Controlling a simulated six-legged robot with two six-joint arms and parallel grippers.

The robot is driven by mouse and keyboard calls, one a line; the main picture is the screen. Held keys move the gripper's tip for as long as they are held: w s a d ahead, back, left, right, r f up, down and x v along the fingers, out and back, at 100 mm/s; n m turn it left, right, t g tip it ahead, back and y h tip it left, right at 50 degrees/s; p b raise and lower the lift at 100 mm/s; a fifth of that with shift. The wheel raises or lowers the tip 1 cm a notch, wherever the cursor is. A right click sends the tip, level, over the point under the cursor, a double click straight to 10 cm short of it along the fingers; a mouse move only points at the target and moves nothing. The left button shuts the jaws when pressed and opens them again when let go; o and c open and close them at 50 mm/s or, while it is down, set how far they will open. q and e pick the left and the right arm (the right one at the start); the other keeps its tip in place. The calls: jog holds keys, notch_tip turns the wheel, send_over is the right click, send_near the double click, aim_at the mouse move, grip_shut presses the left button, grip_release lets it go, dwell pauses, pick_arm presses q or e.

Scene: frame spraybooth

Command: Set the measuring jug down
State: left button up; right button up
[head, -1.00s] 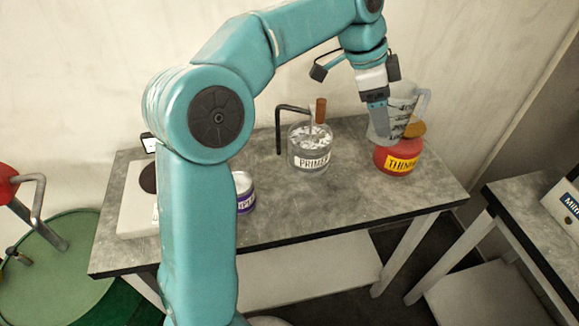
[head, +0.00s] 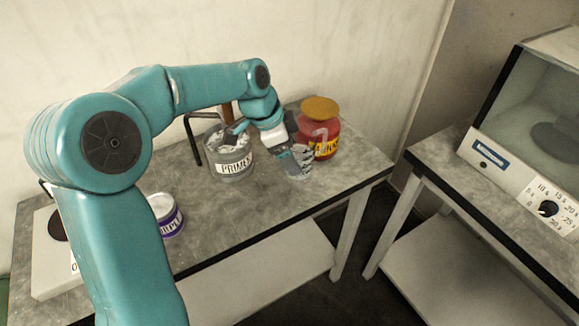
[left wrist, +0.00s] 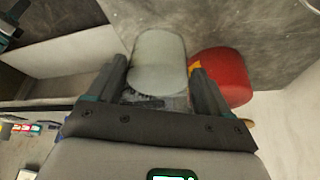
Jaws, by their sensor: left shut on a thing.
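The clear measuring jug (head: 303,163) with grey markings is low over the table (head: 240,222), in front of the red thinner container (head: 327,137). I cannot tell whether its base touches the table. My left gripper (head: 291,155) is shut on it, partly hiding it. In the left wrist view the jug (left wrist: 160,62) shows as a pale rounded shape between the two fingers (left wrist: 160,88). The red container (left wrist: 228,78) is close beside it on the right there. My right gripper is not in view.
A glass primer jar (head: 230,160) stands left of the jug. A purple-labelled tin (head: 166,217) and a white scale-like device (head: 52,262) are further left. The table's front right is clear. A second table with a dialled machine (head: 500,168) stands right, across a gap.

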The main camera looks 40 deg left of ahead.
pick_arm(q)
jog(key=shift+w+f, duration=0.1)
jog(key=shift+f, duration=0.35)
notch_tip(320, 180, down, 4)
jog(key=shift+r, duration=0.25)
jog(key=shift+f, duration=0.35)
jog(key=shift+r, duration=0.1)
